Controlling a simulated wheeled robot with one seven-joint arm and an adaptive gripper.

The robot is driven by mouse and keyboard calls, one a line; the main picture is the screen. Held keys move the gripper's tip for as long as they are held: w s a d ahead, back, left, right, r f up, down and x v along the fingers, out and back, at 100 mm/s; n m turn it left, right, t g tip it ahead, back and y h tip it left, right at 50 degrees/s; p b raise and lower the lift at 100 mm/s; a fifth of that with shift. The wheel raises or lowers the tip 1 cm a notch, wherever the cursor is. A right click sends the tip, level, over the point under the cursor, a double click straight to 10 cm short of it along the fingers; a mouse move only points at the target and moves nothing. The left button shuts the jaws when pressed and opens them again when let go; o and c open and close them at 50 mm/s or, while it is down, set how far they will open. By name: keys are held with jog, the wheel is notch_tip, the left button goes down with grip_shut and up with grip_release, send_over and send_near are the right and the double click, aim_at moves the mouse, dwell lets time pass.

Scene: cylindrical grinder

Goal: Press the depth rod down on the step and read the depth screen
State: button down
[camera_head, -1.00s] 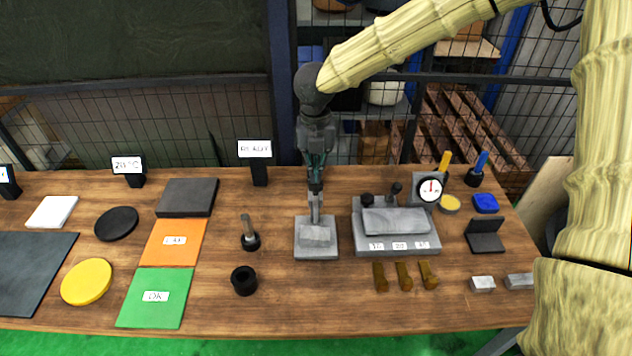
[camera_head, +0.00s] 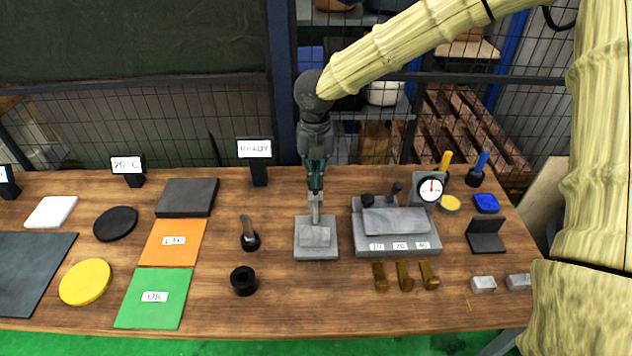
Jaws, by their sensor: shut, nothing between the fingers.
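The grey step block (camera_head: 302,250) stands on the wooden table in the middle of the head view. A slim grey upright rod (camera_head: 316,213) stands over its raised part. My gripper (camera_head: 315,193) points straight down, shut and empty, right above the rod's top. I cannot tell whether the fingertips touch the rod. The black-framed screen (camera_head: 255,149) at the back, left of my gripper, appears to read READY; no depth figure is legible.
A grey fixture (camera_head: 394,244) with a dial gauge (camera_head: 431,189) stands close on the right. A black post (camera_head: 250,240) and black ring (camera_head: 244,281) stand left. Orange (camera_head: 172,240) and green (camera_head: 154,297) mats lie further left. The table's front middle is clear.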

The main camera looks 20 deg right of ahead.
aim_at(316, 189)
jog(key=shift+f+b, duration=0.95)
jog(key=shift+f, duration=1.6)
dwell(1.0)
notch_tip(316, 189, up, 9)
jog(key=p, duration=0.8)
jog(key=shift+r, duration=0.1)
dwell(0.6)
